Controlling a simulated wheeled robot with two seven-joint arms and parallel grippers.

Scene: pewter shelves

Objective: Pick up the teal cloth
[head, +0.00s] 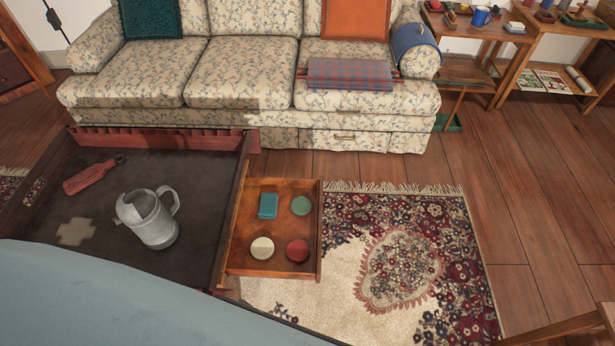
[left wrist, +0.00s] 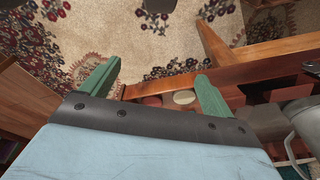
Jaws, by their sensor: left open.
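A small teal rectangular item (head: 268,205), which looks like the folded teal cloth, lies in the back left of an open wooden drawer (head: 240,240). A green disc (head: 301,205), a cream disc (head: 262,247) and a red disc (head: 298,250) lie around it. My left gripper (left wrist: 158,70) has its green fingers spread, with nothing between them. The cream disc (left wrist: 184,97) and a reddish disc (left wrist: 152,101) show beyond the fingers in the left wrist view. I cannot make out the cloth there. My right gripper is not in view.
The drawer juts from a dark-topped table (head: 100,240) holding a metal pitcher (head: 150,218) and a red-handled tool (head: 92,175). A floral sofa (head: 240,72) stands behind. A patterned rug (head: 400,265) lies right of the drawer. My pale blue arm covers the lower left.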

